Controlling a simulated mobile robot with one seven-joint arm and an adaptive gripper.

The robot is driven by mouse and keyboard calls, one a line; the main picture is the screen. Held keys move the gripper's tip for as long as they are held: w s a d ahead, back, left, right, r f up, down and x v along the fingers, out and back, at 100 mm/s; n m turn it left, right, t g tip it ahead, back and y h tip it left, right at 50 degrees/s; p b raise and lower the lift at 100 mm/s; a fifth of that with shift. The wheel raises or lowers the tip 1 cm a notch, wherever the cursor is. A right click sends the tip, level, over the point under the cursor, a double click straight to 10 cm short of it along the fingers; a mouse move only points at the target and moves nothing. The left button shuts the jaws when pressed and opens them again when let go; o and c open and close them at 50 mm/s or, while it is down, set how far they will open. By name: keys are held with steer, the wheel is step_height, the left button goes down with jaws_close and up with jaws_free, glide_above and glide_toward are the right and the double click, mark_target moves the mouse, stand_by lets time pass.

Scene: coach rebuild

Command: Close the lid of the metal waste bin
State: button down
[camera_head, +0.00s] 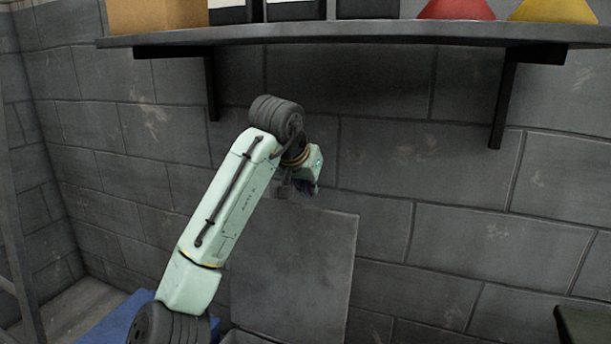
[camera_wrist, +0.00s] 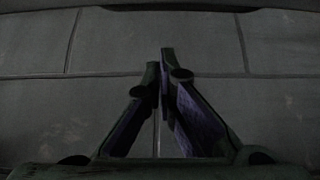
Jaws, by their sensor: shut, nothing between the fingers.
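The metal waste bin's lid (camera_head: 295,270) is a flat grey square panel. It stands raised, close to upright, against the block wall in the head view. The bin's rim (camera_head: 240,337) shows only a little at the bottom edge; the rest of the bin is out of frame or behind my arm. My gripper (camera_head: 312,190) is at the lid's top edge in the head view; I cannot tell whether it touches the lid. In the wrist view my gripper (camera_wrist: 163,60) has its fingertips together, with nothing between them, and faces the wall.
A shelf (camera_head: 360,32) runs along the wall above my arm, on dark brackets (camera_head: 503,100). It carries a cardboard box (camera_head: 155,14), a red cone-shaped thing (camera_head: 456,9) and a yellow one (camera_head: 555,11). A blue thing (camera_head: 108,322) lies at lower left. A dark object (camera_head: 585,325) is at lower right.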

steer(key=shift+s+a+f, duration=0.25)
steer(key=shift+s+f, duration=0.2)
steer(key=shift+s, duration=0.15)
steer(key=shift+s+a+f, duration=0.2)
steer(key=shift+s+f, duration=0.25)
steer(key=shift+s, duration=0.1)
steer(key=shift+a, duration=0.1)
